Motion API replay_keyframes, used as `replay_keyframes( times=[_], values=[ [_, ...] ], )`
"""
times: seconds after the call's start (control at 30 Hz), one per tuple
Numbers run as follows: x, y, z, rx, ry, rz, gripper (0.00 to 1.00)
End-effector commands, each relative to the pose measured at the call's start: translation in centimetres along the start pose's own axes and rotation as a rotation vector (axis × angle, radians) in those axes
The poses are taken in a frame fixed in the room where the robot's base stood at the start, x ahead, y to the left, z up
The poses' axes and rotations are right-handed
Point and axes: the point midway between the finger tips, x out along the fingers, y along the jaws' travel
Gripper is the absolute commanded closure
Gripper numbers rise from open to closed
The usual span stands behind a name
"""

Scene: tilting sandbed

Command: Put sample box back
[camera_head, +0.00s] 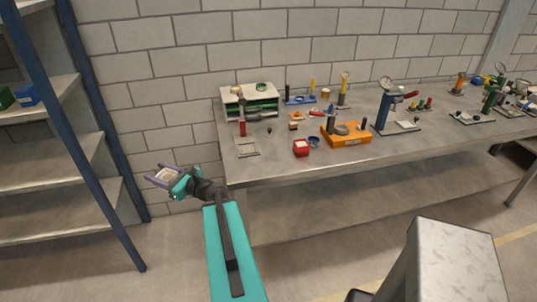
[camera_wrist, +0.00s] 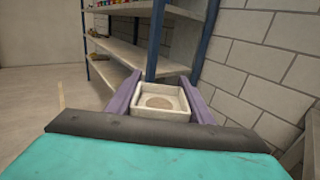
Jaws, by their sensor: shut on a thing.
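My gripper (camera_head: 163,178) is held out in the gap between the shelf rack and the workbench. It is shut on a small pale square sample box (camera_wrist: 161,113). In the wrist view the box sits upright between the two purple fingers, with a round brownish patch inside it. In the head view the box (camera_head: 164,175) shows small between the fingers, clear of any surface. The shelf rack (camera_wrist: 123,53) stands ahead of the gripper in the wrist view; it also shows at the left of the head view (camera_head: 40,149), with blue posts and grey boards.
Blue (camera_head: 27,95) and green boxes stand on a rack shelf. The lower rack shelves look clear. The block wall is close behind.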

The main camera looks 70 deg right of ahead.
Motion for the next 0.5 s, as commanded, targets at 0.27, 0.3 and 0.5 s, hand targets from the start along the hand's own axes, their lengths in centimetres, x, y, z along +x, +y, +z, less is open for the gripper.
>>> replay_keyframes(
  times=[0.27,0.3,0.5],
  values=[
    [-6.8,-10.0,0.5,0.001,-0.001,-0.265,0.87],
    [-7.9,-11.3,0.5,0.0,-0.001,-0.302,0.87],
    [-14.1,-17.2,0.3,0.0,-0.001,-0.487,0.87]
  ],
)
